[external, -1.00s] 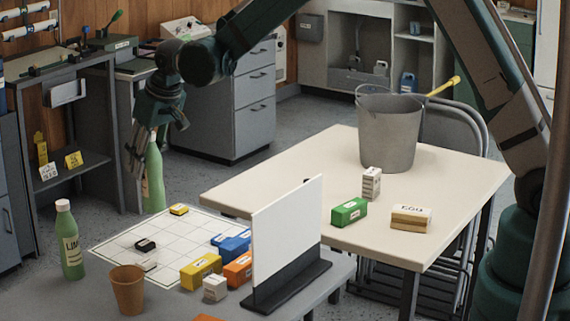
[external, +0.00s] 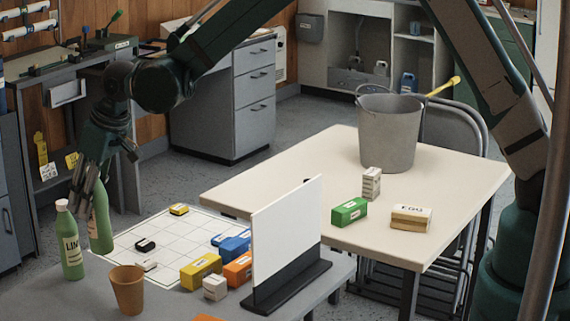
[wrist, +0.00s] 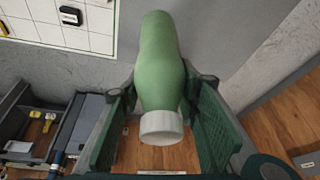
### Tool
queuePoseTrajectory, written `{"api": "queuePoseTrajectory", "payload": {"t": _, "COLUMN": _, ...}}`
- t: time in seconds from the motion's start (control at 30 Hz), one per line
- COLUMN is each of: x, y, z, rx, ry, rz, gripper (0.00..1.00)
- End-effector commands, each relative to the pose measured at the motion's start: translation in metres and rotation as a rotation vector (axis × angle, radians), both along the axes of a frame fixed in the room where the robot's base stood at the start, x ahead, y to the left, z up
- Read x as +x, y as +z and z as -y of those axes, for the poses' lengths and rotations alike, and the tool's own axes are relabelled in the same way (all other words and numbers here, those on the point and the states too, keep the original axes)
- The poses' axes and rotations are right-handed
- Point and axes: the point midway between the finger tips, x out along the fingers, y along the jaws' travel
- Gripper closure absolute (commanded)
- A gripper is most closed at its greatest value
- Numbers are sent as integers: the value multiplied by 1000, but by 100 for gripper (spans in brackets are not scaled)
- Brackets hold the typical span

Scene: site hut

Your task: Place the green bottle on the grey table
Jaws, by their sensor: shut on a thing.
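My gripper (external: 92,188) is shut on a green bottle (external: 101,226), held upright at the left end of the grey table (external: 62,298). In the wrist view the bottle (wrist: 160,62) lies between the two fingers, its white cap towards the camera. Its base is close to the table top; I cannot tell whether it touches. A second green bottle (external: 71,246) with a white cap and pale label stands on the grey table, just left of and in front of the held one.
A brown cup (external: 127,290) stands in front. A gridded white sheet (external: 165,232) with small blocks lies to the right, near yellow, blue and orange boxes. A white upright panel (external: 287,232) stands beyond. The cream table (external: 300,165) carries a bucket (external: 388,135) and boxes.

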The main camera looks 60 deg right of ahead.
Motion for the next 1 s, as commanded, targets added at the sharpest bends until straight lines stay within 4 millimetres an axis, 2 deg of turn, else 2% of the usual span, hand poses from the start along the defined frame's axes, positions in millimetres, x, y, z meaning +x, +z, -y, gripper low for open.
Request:
{"api": "queuePoseTrajectory", "payload": {"t": 0.43, "x": 0, "y": -6, "z": 0, "rx": 0, "ry": 0, "rz": 0, "gripper": 78}}
{"api": "queuePoseTrajectory", "payload": {"t": 0.8, "x": 0, "y": -52, "z": 0, "rx": 0, "ry": 0, "rz": 0, "gripper": 78}}
{"api": "queuePoseTrajectory", "payload": {"t": 1.0, "x": 0, "y": -63, "z": 0, "rx": 0, "ry": 0, "rz": 0, "gripper": 78}}
